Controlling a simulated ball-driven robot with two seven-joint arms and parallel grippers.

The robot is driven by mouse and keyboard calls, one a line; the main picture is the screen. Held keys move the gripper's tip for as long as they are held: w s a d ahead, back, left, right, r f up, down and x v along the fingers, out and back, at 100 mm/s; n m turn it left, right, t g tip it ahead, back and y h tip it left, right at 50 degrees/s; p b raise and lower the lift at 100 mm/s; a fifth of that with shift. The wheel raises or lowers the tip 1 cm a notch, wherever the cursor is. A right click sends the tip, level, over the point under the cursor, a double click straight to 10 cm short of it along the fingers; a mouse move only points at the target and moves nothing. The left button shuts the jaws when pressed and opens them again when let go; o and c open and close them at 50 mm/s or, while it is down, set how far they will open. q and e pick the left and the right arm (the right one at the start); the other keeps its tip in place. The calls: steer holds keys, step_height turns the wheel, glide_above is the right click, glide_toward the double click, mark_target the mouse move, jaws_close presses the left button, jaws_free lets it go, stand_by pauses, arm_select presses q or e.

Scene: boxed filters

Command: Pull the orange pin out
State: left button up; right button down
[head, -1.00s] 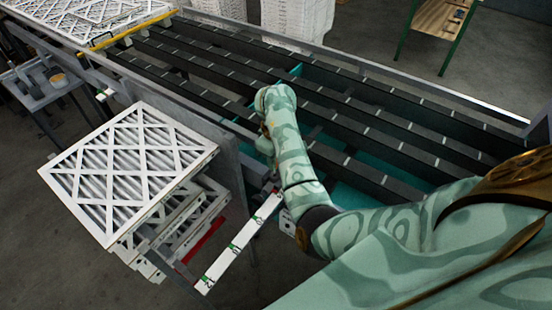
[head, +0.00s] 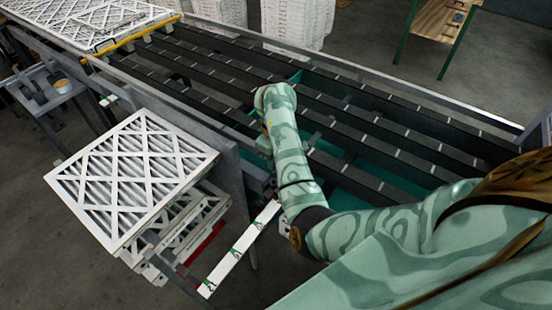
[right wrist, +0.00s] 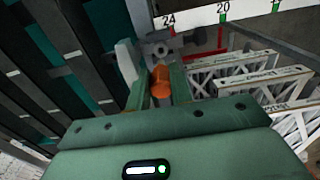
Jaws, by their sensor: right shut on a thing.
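The orange pin (right wrist: 161,84) shows in the right wrist view between the two fingers of my right gripper (right wrist: 158,78), which is shut on it. Its far end meets or lies just in front of a grey metal fitting (right wrist: 160,47); I cannot tell how deep it sits. In the head view my right arm reaches down to the near rail of the conveyor, and the arm hides the gripper and the pin. My left gripper is in neither view.
A white scale strip (right wrist: 225,17) with numbers runs beside the fitting; it also shows in the head view (head: 240,248). A stack of white-framed filters (head: 135,172) stands left of my arm. The conveyor (head: 390,125) with dark slats lies behind it.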

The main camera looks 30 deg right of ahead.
steer(key=shift+r+p, duration=2.45)
steer(key=shift+r, duration=1.05)
